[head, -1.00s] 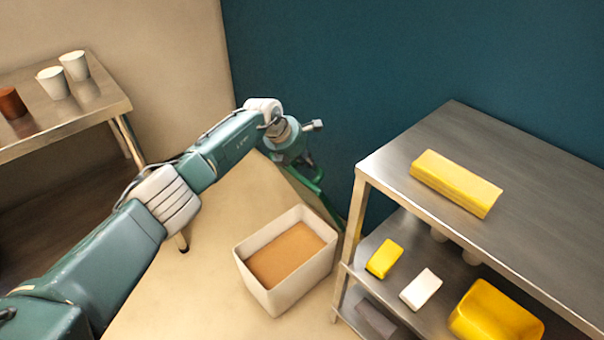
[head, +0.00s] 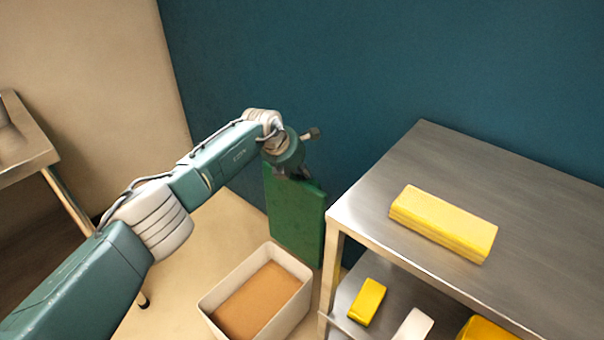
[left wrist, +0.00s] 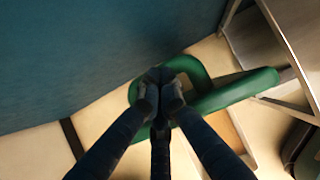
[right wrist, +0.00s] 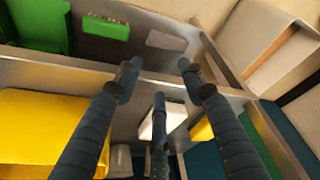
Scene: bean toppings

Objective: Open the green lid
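The green lid (head: 297,220) stands steeply, broad face showing, behind a cream bin (head: 208,306) with a flat brown surface inside. My left gripper (head: 291,172) is at the lid's upper end. In the left wrist view, the left gripper's fingers (left wrist: 160,82) come together on a looped end of the green lid (left wrist: 238,88). The exact contact is partly hidden by the fingers. My right gripper is outside the head view. In the right wrist view, the right gripper's fingers (right wrist: 158,72) are spread apart, with nothing seen held between them.
A metal shelf unit (head: 390,165) stands at right, with a long yellow block (head: 443,222) on top. Its lower shelf holds a small yellow block (head: 367,301) and a white block (head: 413,326). A blue wall (head: 330,70) is close behind the lid.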

